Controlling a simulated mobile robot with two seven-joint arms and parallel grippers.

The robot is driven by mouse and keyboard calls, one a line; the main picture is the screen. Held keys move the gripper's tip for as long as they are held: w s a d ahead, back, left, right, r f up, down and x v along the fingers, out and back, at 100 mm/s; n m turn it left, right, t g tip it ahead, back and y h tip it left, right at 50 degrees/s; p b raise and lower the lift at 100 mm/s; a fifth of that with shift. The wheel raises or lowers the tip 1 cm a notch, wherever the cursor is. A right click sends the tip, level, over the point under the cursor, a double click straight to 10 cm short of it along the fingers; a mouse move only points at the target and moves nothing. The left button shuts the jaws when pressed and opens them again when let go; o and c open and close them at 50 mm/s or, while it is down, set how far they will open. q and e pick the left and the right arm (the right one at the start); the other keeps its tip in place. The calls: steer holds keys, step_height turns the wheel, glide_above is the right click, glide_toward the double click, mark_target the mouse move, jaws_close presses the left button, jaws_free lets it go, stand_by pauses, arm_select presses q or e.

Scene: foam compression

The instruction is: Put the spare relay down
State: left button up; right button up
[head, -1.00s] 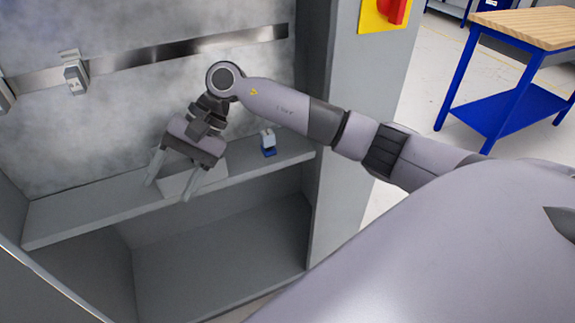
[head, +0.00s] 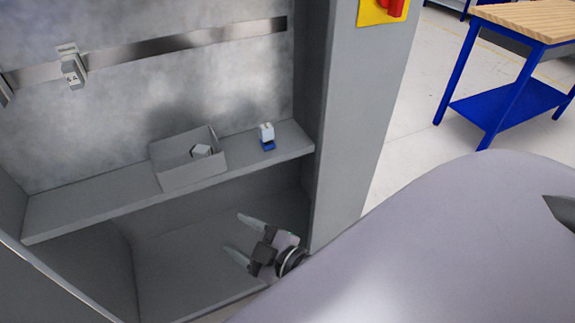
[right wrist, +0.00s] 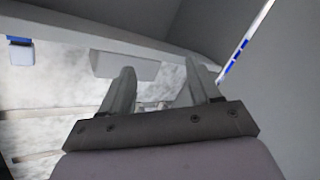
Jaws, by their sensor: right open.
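A small grey-white block, likely the relay (head: 201,151), lies inside an open grey box (head: 190,176) on the cabinet shelf. My right gripper (head: 233,233) is open and empty, below and in front of the shelf, to the lower right of the box and clear of it. In the right wrist view its two fingers (right wrist: 163,72) are apart with nothing between them. The box (right wrist: 124,66) shows there beyond the fingers; its inside is hidden. My left gripper is not in view.
A white and blue device (head: 267,137) stands on the shelf (head: 110,201) right of the box. A metal rail (head: 180,48) on the back panel carries a white module (head: 72,70). The cabinet's right wall (head: 350,130) has a red switch (head: 396,8). The lower compartment looks empty.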

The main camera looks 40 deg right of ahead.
steer(key=s+d+f+m+g+h, duration=0.2)
steer(key=s+f+m+g, duration=0.3)
steer(key=s+f, duration=0.5)
steer(key=d+m, duration=0.1)
steer(key=m, duration=0.1)
steer(key=shift+d+f+m, duration=0.15)
steer(key=shift+f+m, duration=0.15)
steer(key=shift+f, duration=0.05)
